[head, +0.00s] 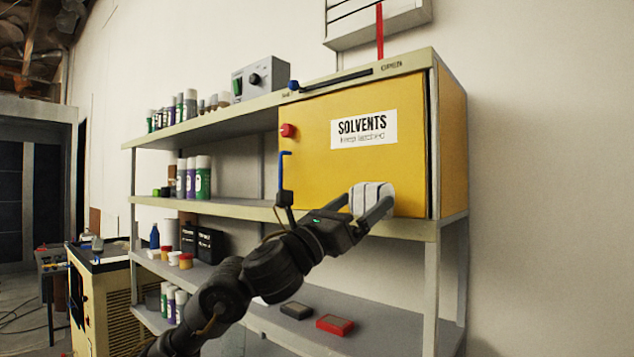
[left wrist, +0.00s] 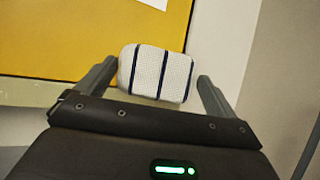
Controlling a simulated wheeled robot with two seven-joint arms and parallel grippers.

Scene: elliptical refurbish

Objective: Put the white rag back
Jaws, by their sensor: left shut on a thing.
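The white rag (head: 370,198) is a folded cloth with dark stripes. My left gripper (head: 374,203) is shut on it and holds it in front of the lower right part of the yellow solvents cabinet (head: 310,150). In the left wrist view the rag (left wrist: 156,73) lies between the two fingers of the left gripper (left wrist: 158,80), its stripes running across its short side. The cabinet door is shut and carries a "SOLVENTS keep latched" label. My right gripper is not in view.
The cabinet stands on a grey shelf unit (head: 240,207). Cans and bottles (head: 190,178) fill the shelves at the left. A red box (head: 335,324) and a dark box (head: 296,310) lie on a lower shelf. A blue handle (head: 283,168) is at the door's left edge.

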